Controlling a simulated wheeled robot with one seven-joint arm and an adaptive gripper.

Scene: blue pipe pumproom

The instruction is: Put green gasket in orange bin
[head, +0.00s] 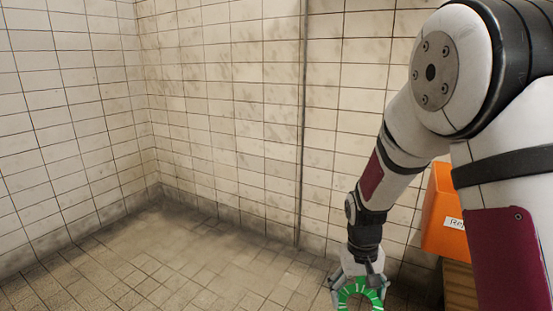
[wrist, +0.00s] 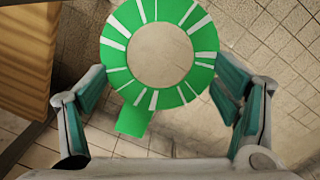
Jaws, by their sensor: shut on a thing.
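The green gasket (head: 346,291) is a flat ring with white radial stripes. In the wrist view the gasket (wrist: 118,65) shows its round hole and a small green tab pointing toward my palm. My gripper (head: 360,287) is shut on the gasket, low in the head view. In the wrist view my gripper (wrist: 162,92) has a finger on each side of the ring; the exact contact is hard to see. The orange bin (head: 438,215) stands to the right of and above the gripper in the picture, partly hidden behind my arm. Its inside is not visible.
The bin rests on a wooden support (head: 458,284), mostly hidden by my arm. A wooden surface (wrist: 25,60) shows at left in the wrist view. Tiled walls (head: 220,110) with a vertical pipe (head: 301,130) stand behind. The tiled floor (head: 150,270) at left is clear.

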